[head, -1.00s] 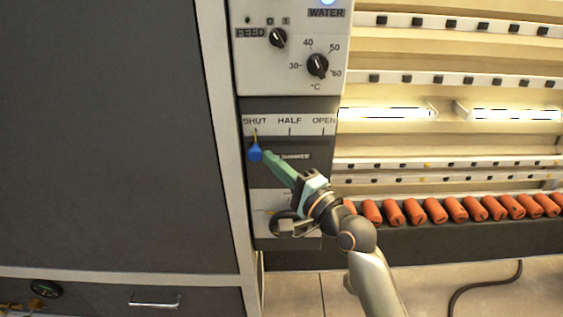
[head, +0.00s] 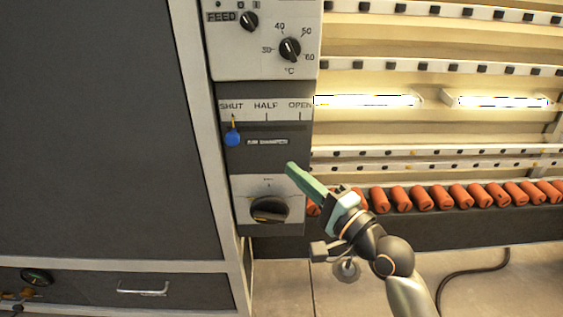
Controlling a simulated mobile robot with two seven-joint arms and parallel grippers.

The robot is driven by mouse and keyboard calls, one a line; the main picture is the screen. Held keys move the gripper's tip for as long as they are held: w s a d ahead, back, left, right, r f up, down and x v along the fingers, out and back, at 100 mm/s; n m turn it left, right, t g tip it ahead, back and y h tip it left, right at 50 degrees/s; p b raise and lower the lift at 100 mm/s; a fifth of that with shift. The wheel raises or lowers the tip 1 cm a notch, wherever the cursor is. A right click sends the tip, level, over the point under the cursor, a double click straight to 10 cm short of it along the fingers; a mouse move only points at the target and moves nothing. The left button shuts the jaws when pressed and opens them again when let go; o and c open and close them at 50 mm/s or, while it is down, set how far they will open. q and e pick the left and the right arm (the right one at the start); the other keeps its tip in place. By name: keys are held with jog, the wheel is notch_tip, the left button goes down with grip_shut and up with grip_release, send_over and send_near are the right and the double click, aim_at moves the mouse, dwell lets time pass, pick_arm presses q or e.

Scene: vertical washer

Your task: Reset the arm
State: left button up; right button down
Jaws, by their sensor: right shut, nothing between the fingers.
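My right gripper (head: 291,168) has green fingers that are closed together and hold nothing. It is in front of the panel's right edge, below and to the right of the slide lever, and apart from it. The lever has a blue knob (head: 232,138) and its pointer is under the SHUT mark at the left end of the SHUT, HALF, OPEN scale (head: 266,108). My right forearm comes in from the lower right. My left gripper is not in view.
Above are the FEED knob (head: 249,21) and a temperature dial (head: 290,49). A large black rotary knob (head: 269,210) is on the panel left of my gripper. A row of orange cylinders (head: 421,198) runs along the right. A dark cabinet door (head: 95,130) fills the left.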

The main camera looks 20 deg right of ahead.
jog(key=s+f+n+g+h+p, duration=0.1)
jog(key=s+f+n+g+h, duration=0.15)
jog(key=f, duration=0.55)
jog(key=s+f+n+g+h+p, duration=0.1)
jog(key=s+f+n, duration=0.25)
jog(key=f, duration=0.55)
jog(key=s+f+n+g+h+p, duration=0.1)
jog(key=s+f+n+g, duration=0.4)
jog(key=s+f+n, duration=0.6)
notch_tip(320, 180, down, 5)
jog(key=shift+s+f, duration=0.1)
jog(key=shift+s, duration=0.95)
jog(key=shift+w, duration=0.1)
